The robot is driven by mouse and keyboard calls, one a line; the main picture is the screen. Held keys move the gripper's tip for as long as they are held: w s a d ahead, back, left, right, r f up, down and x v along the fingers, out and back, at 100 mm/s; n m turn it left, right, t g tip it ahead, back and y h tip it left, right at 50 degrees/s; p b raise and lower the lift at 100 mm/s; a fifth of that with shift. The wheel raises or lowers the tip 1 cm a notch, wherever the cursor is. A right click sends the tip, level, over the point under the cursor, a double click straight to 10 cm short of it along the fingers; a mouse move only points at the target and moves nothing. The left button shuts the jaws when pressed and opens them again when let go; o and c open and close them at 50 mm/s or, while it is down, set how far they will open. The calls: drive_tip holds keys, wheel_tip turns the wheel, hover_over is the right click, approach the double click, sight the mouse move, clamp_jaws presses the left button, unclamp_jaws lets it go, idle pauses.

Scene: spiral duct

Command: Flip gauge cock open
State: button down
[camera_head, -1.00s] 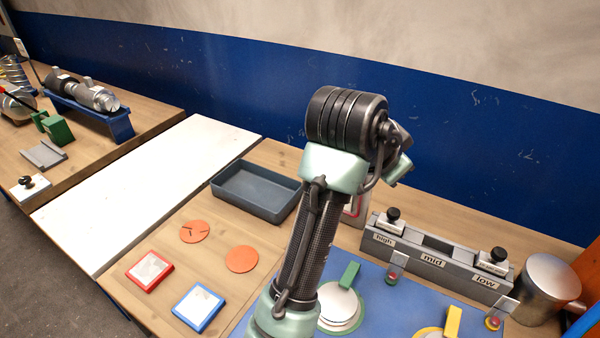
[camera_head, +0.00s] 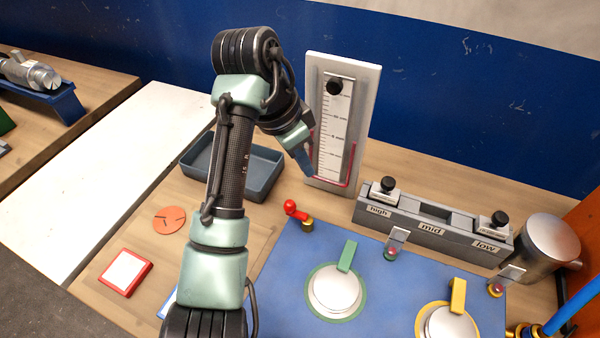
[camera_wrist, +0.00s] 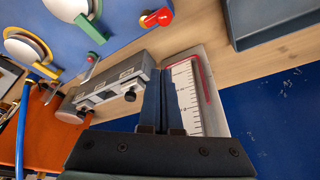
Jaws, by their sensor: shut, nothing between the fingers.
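The cock, a small valve with a red lever on a brass base (camera_head: 297,212), stands at the back left corner of the blue panel. It also shows at the top of the wrist view (camera_wrist: 158,18). I take it for the gauge cock. The upright gauge board (camera_head: 368,88), with a white scale, a red line and a black knob, stands behind it. It also shows in the wrist view (camera_wrist: 186,92). My gripper (camera_head: 308,172) points down, shut and empty, in front of the board's lower left edge. It is above and behind the cock, apart from it.
A grey tray (camera_head: 262,185) lies left of the gauge board. A grey block marked high, mid and low (camera_head: 430,230) stands to the right. Green-handled (camera_head: 335,290) and yellow-handled (camera_head: 448,322) discs sit on the blue panel (camera_head: 290,262). A metal cylinder (camera_head: 545,250) is far right.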

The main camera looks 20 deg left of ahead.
sight(299, 215)
wheel_tip(299, 215, down, 8)
drive_tip(key=shift+r+p, duration=0.1)
drive_tip(key=shift+p, duration=0.85)
drive_tip(key=shift+s+a, duration=0.35)
drive_tip(key=shift+s, duration=0.15)
